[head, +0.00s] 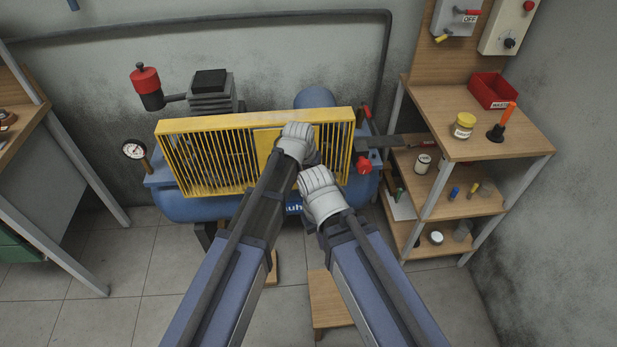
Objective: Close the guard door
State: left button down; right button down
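A yellow slatted guard (211,158) covers the front of a blue compressor (190,208). A plain yellow panel (264,141), which looks like the guard door, sits in the middle of the guard. Its right part is hidden behind my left gripper, and I cannot tell whether it is fully flush. My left gripper (297,138) is in front of the panel's right side; contact is not clear. My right gripper (317,180) is just below and right of it, near the guard's lower edge. The fingers of both are too bunched to show whether they are open.
A pressure gauge (134,149) stands at the guard's left end. A red valve knob (364,164) is at its right end. A wooden shelf unit (508,145) with jars, a red bin (492,91) and a screwdriver stands close on the right.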

pick_arm(q)
jog(key=shift+w+d, duration=0.15)
jog(key=shift+w, duration=0.3)
pick_arm(e)
jog(key=shift+d, duration=0.1)
